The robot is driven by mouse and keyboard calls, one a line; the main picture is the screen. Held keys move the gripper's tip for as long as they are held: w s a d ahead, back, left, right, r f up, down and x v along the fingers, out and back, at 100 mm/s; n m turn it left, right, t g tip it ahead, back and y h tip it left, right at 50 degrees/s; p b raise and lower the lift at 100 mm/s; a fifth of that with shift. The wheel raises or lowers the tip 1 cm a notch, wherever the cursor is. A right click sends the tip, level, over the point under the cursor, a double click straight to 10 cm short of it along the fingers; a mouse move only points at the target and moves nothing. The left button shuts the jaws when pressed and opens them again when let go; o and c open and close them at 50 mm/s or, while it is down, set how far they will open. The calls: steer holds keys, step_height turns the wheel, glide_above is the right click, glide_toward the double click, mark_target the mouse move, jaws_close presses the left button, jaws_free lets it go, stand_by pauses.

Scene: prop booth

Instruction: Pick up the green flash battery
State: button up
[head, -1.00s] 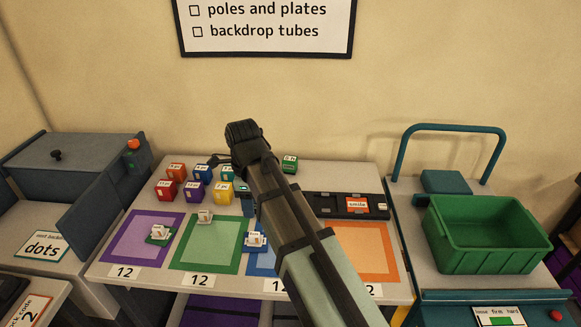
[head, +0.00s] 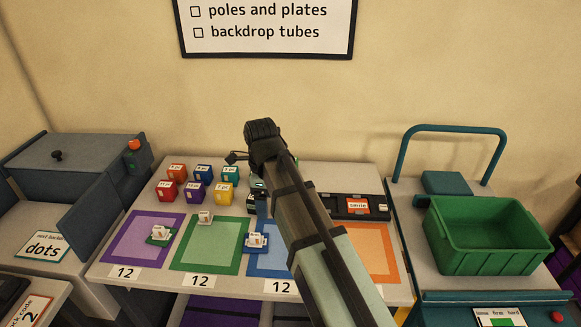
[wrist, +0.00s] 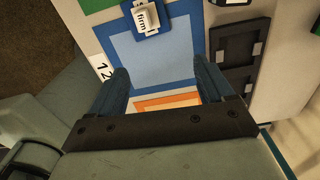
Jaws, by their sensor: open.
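A labelled green block, which may be the green flash battery, stood at the back of the table a second ago; that spot is now behind my arm. A small dark green and white thing (head: 257,184) shows partly beside my wrist; I cannot tell what it is. My gripper (wrist: 165,76) is open and empty above the table. In the wrist view the blue-bordered mat (wrist: 160,60) lies below and between its fingers. In the head view my arm hides most of the gripper.
Several coloured labelled blocks, including a yellow one (head: 223,192) and a teal one (head: 231,174), stand at the back left. A white piece marked firm (wrist: 147,18) sits at the blue mat's edge. A black tray (head: 347,206) lies right of my arm. A green bin (head: 487,262) stands farther right.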

steer(key=w+d+m, duration=0.1)
steer(key=w+d, duration=0.1)
steer(key=w, duration=1.5)
steer(key=w+d, duration=0.3)
steer(key=w, duration=1.4)
steer(key=f, duration=1.3)
steer(key=shift+w+a+f, duration=0.1)
steer(key=shift+a+f, duration=0.05)
steer(key=shift+a, duration=0.1)
steer(key=c, duration=1.3)
